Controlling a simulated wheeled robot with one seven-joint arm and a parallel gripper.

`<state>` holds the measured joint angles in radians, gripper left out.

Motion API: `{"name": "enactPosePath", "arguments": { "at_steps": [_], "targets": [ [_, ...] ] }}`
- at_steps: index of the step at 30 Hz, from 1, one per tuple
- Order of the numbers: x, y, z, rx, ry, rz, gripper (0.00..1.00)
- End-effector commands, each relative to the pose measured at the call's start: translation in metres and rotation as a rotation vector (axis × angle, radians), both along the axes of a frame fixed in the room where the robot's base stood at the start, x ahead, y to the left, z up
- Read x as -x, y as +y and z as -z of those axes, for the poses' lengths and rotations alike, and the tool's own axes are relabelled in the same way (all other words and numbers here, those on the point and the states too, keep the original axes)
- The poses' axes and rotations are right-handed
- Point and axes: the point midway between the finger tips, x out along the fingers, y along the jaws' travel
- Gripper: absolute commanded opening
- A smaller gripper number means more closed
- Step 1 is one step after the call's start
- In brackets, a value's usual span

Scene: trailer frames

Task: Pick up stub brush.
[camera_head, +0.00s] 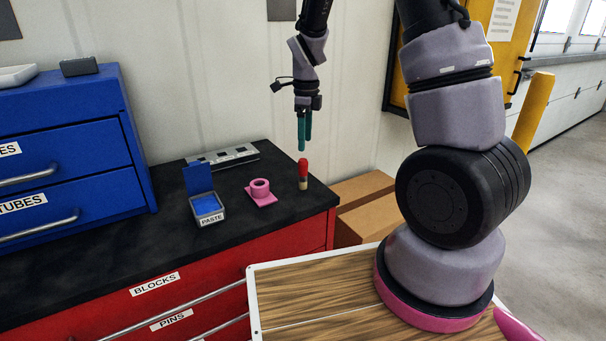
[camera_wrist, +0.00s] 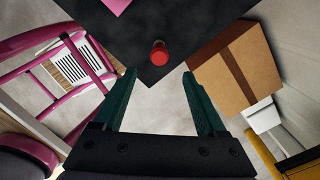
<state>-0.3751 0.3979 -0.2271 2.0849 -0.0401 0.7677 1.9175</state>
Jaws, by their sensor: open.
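The stub brush (camera_head: 303,172) stands upright near the right edge of the black counter top (camera_head: 255,215). It has a red upper part and a pale lower part. In the wrist view, the brush (camera_wrist: 159,53) shows from above as a red round end. My gripper (camera_head: 304,146) points down just above the brush, its green fingers apart from it. In the wrist view, my gripper (camera_wrist: 158,72) is open and empty, and the brush lies slightly beyond the fingertips, roughly centred between them.
A pink holder (camera_head: 260,192) and a blue-lidded paste box (camera_head: 206,207) stand left of the brush. A grey slotted block (camera_head: 222,156) lies behind them. Blue drawers (camera_head: 70,150) stand at far left. Cardboard boxes (camera_head: 362,205) sit beyond the counter's right edge.

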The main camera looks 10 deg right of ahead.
Motion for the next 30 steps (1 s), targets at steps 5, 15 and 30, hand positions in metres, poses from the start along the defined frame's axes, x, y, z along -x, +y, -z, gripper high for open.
{"name": "enactPosePath", "arguments": {
  "at_steps": [5,15,30],
  "targets": [
    [-0.002,0.001,0.026,0.014,0.017,0.047,0.74],
    [-0.002,0.001,0.067,0.013,0.014,0.046,0.74],
    [-0.003,0.005,0.119,0.012,0.013,0.046,0.74]
  ]
}}
